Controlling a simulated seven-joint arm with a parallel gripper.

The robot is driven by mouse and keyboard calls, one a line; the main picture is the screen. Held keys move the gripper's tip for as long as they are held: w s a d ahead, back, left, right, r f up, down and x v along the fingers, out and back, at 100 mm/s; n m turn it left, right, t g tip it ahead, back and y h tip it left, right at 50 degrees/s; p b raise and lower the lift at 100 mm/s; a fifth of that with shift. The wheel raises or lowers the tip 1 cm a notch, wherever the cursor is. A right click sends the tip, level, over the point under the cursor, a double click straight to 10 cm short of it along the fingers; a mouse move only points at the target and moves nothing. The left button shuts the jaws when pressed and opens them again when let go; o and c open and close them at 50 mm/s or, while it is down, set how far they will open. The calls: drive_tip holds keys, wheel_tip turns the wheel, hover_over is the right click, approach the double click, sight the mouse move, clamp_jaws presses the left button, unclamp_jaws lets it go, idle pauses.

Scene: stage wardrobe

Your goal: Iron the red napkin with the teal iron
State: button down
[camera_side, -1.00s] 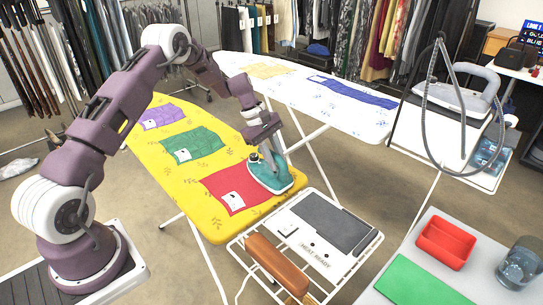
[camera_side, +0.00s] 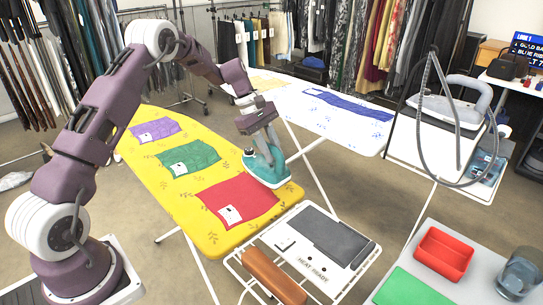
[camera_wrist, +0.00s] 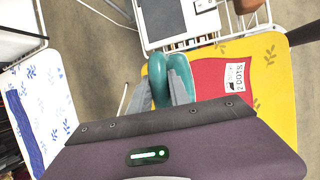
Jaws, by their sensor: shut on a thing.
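The red napkin (camera_side: 240,199) lies flat on the near end of the yellow ironing board (camera_side: 217,241), with a white tag at its lower edge. It also shows in the wrist view (camera_wrist: 207,80), where the tag bears dots. My gripper (camera_side: 256,138) is shut on the teal iron (camera_side: 268,170). The iron is at the napkin's upper right corner, by the board's right edge. I cannot tell whether its sole touches the board. In the wrist view the iron (camera_wrist: 157,72) shows between my grey fingers (camera_wrist: 158,88), left of the napkin.
A green napkin (camera_side: 188,158) and a purple one (camera_side: 155,130) lie farther up the board. A white rack (camera_side: 322,245) marked "HEAT READY" stands at the near end. A white ironing board (camera_side: 335,120) with a blue cloth (camera_side: 350,106) stands behind. A grey iron (camera_side: 447,99) sits at the right.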

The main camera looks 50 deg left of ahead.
drive_tip(key=shift+r, duration=0.4)
idle(0.5)
